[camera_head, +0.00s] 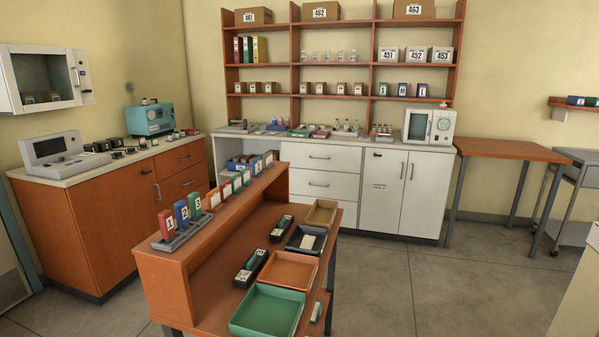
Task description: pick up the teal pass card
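I cannot single out a teal pass card with certainty. A row of upright numbered coloured cards or blocks stands on the raised shelf of the wooden desk (213,240): a red one (168,224) marked 1, a blue one (181,214) marked 2 and a green one (195,206) marked 3 in a grey rack (181,237). Farther back stand orange ones and several small green or teal ones (237,183), too small to read. A small green-and-white item (316,312) lies at the desk's right edge. My gripper is not in view.
Green (267,311), orange (290,270), black (306,240) and tan (321,213) trays line the desk's right side, with dark racks beside them. A counter with white cabinets (405,190) stands behind. The floor (430,290) to the right is clear.

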